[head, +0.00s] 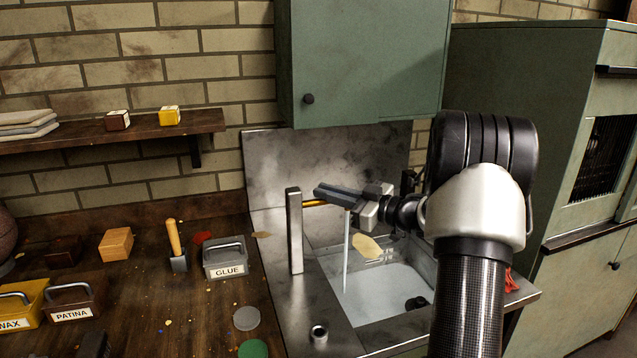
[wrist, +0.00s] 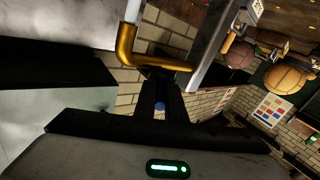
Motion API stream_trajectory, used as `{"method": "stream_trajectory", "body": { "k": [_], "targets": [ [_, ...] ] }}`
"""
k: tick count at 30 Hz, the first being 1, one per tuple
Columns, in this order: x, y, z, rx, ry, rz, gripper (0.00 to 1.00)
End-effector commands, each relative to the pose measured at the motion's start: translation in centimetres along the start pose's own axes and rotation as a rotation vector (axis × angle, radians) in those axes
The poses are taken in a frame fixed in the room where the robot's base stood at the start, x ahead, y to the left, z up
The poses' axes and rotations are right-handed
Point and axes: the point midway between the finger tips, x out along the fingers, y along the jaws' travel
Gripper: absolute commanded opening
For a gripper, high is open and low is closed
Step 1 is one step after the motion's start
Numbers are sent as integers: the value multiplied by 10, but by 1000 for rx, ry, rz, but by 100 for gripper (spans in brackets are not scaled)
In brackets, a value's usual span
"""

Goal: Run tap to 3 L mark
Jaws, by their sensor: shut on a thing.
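The tap is a square metal post (head: 295,232) at the left edge of the sink, with a brass arm (head: 315,203) reaching right from its top. The bent brass piece (wrist: 150,62) also shows in the wrist view. My gripper (head: 335,194) is at the end of this brass arm, shut on it; the fingers hide the exact contact. A thin stream of water (head: 346,255) falls from just below my fingers into the metal sink (head: 325,262). Pale water (head: 375,292) covers the basin floor. I cannot make out a 3 L mark or the water's level against one.
A tan oval piece (head: 367,247) shows over the basin, and a dark round thing (head: 416,303) is inside it. The GLUE box (head: 225,260) and a wooden-handled tool (head: 175,245) stand left on the bench. A green cabinet (head: 365,65) hangs above.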

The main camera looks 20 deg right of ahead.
Motion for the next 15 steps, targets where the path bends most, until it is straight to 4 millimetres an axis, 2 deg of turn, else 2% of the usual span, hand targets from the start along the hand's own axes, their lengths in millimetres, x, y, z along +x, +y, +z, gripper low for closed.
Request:
{"method": "stream_trajectory", "body": {
  "k": [3, 15],
  "targets": [
    [-3, 6, -3, -4, 14, -59, 0],
    [-4, 7, -2, -6, 38, -172, 0]
  ]
}}
